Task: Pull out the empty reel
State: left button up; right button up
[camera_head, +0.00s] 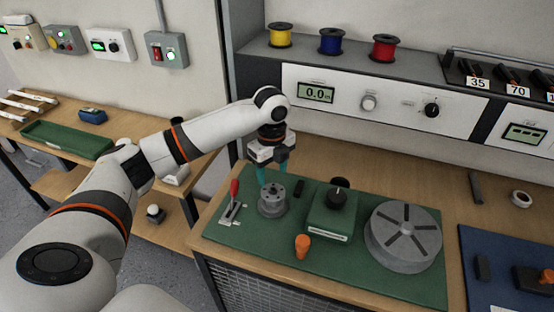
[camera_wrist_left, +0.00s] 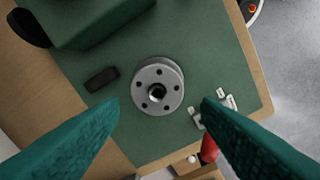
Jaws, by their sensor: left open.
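A small grey flanged drum (camera_head: 272,199), which looks like the empty reel, stands on the green mat. In the left wrist view, the drum (camera_wrist_left: 157,87) shows a ring of holes and a dark centre bore. My left gripper (camera_head: 272,174) is above it, pointing down, with teal fingers apart and nothing between them. In the left wrist view, the open fingers (camera_wrist_left: 160,108) lie either side of the drum, nearer the camera; I see no contact. What holds the drum from below is hidden. My right gripper is not in view.
A red-handled clamp (camera_head: 232,203) stands left of the drum. A green block with a black knob (camera_head: 331,212), an orange piece (camera_head: 302,246) and a large grey slotted disc (camera_head: 403,237) stand to the right. Yellow, blue and red spools (camera_head: 383,48) sit on the shelf behind.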

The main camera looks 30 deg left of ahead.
aim_at(273, 194)
pick_arm(q)
notch_tip(273, 194, down, 4)
jog(key=shift+r, duration=0.25)
notch_tip(273, 194, down, 5)
jog(key=shift+w+f+p, duration=0.15)
jog(key=shift+f+p, duration=0.05)
jog(key=shift+p, duration=0.45)
jog(key=shift+f, duration=0.55)
jog(key=c, duration=0.7)
jog(key=shift+r, duration=0.15)
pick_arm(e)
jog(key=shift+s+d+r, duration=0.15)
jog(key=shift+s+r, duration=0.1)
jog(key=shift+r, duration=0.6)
